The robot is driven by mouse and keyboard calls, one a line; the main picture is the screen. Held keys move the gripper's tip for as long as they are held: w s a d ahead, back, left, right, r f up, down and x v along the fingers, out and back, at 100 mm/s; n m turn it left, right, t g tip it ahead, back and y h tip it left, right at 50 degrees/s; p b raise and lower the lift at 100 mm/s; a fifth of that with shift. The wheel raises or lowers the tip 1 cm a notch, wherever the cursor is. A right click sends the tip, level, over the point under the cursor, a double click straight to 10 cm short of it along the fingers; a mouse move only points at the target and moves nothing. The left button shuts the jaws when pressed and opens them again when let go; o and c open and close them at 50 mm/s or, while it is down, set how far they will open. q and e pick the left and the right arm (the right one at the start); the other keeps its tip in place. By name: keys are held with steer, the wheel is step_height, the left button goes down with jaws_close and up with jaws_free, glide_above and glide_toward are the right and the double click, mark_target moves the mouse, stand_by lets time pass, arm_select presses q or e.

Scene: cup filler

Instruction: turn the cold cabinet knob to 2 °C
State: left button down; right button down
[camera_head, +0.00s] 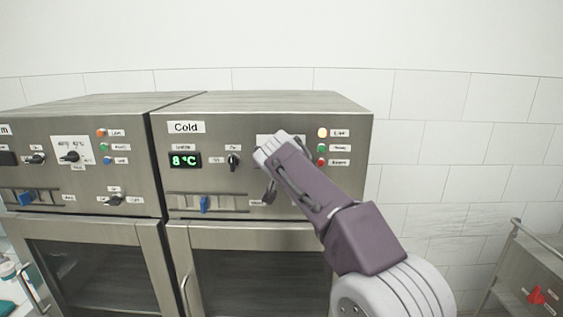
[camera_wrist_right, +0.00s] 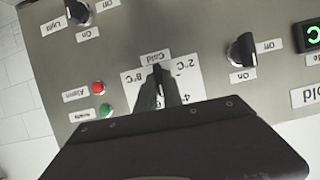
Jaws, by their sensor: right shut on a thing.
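The cold cabinet (camera_head: 225,130) carries a "Cold" label, and its green display (camera_head: 185,160) reads 8 °C. In the right wrist view, upside down, the temperature knob (camera_wrist_right: 157,71) sits on a white dial plate (camera_wrist_right: 132,82) with marks including 2 °C, 4 °C and 8 °C. My right gripper (camera_wrist_right: 159,88) is shut on this knob, its dark fingers either side of it. The knob's tip shows near the small "Cold" label, between the 8 °C and 2 °C marks. In the head view my right arm hides the knob. My left gripper is not in view.
An on/off knob (camera_head: 233,160) and a blue slider (camera_head: 205,204) are left of my arm. Yellow, green and red lamps (camera_head: 322,147) are close on its right. Another cabinet (camera_head: 75,180) adjoins at left. A metal cart (camera_head: 525,275) stands at far right.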

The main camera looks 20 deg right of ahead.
steer(key=shift+w+a+f+n+t+h+b, duration=0.1)
steer(key=shift+f+n+h+b, duration=0.15)
steer(key=shift+n+h+b, duration=1.45)
steer(key=shift+s+a+f+n+t+h+b, duration=0.2)
steer(key=shift+n+h, duration=0.65)
steer(key=shift+n, duration=2)
steer(key=shift+w+a+f+n+h+b, duration=0.1)
steer(key=shift+w+f+n+h+b, duration=0.15)
steer(key=shift+n+h+b, duration=1.4)
steer(key=shift+n+y+p, duration=0.3)
steer(key=shift+n+p, duration=0.5)
steer(key=c, duration=1.6)
jaws_free()
steer(key=shift+r, duration=0.1)
steer(key=shift+o, duration=0.6)
steer(key=shift+d+r, duration=0.1)
steer(key=shift+d, duration=0.05)
